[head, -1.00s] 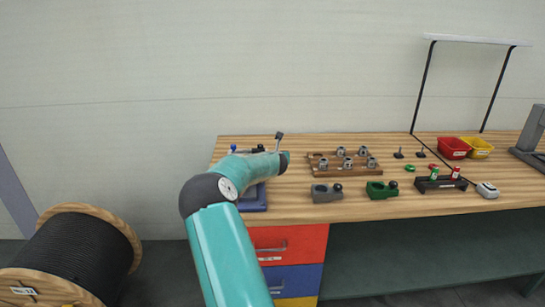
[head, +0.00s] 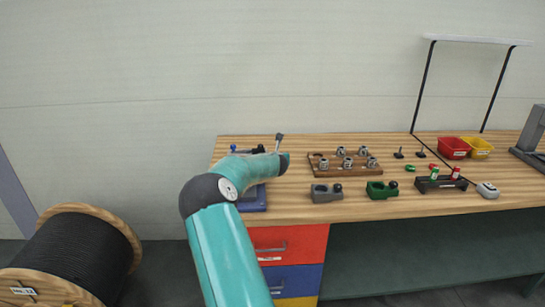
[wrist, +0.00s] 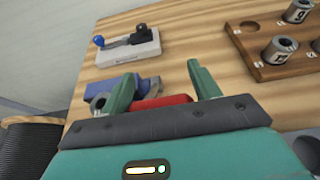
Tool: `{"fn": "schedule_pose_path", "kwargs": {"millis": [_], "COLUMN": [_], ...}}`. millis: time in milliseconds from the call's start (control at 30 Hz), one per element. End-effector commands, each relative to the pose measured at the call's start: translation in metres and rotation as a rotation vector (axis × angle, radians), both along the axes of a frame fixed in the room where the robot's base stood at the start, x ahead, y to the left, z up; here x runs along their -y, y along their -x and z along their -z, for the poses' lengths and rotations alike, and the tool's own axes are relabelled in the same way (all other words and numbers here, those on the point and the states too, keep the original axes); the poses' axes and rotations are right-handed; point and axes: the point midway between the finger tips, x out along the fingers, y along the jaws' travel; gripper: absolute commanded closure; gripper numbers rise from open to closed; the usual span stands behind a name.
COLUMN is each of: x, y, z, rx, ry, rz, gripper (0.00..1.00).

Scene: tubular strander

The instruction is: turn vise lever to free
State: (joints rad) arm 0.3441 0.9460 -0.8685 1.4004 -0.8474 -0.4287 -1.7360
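My gripper (wrist: 161,74) is open in the wrist view, its two green fingers spread well apart. A blue vise-like block (wrist: 143,84) lies on the bench just beyond and behind the left finger. A red bar (wrist: 162,101) shows low between the fingers, partly hidden by the gripper body; I cannot tell if it is touched. Farther back stands a light grey block with a blue-knobbed lever (wrist: 110,42) and a black knob. In the head view, the blue base (head: 255,199) shows beside my arm, which hides most of it; the fingers are not clear there.
A wooden rack (head: 328,166) with several metal collets stands to the right. A grey fixture (head: 326,193) and a green fixture (head: 381,190) sit near the front edge. A cable reel (head: 80,252) stands on the floor at left. Drawers (head: 290,243) are under the bench.

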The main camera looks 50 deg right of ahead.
Motion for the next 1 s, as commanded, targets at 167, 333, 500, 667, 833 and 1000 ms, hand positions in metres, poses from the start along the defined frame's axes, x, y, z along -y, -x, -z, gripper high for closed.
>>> {"fn": "schedule_pose_path", "kwargs": {"millis": [167, 333, 500, 667, 833, 1000], "x": [0.0, -0.001, -0.013, -0.035, -0.062, -0.084], "y": [0.0, 0.001, 0.01, 0.029, 0.052, 0.072], "z": [-0.001, -0.003, -0.011, -0.023, -0.036, -0.049], "rx": [0.001, 0.002, 0.004, 0.005, 0.005, 0.006], "ry": [0.001, 0.003, 0.002, 0.001, 0.0, 0.0], "rz": [0.0, -0.001, -0.001, -0.001, -0.002, -0.002], "gripper": [0.36, 0.36, 0.36, 0.36, 0.36, 0.36]}}
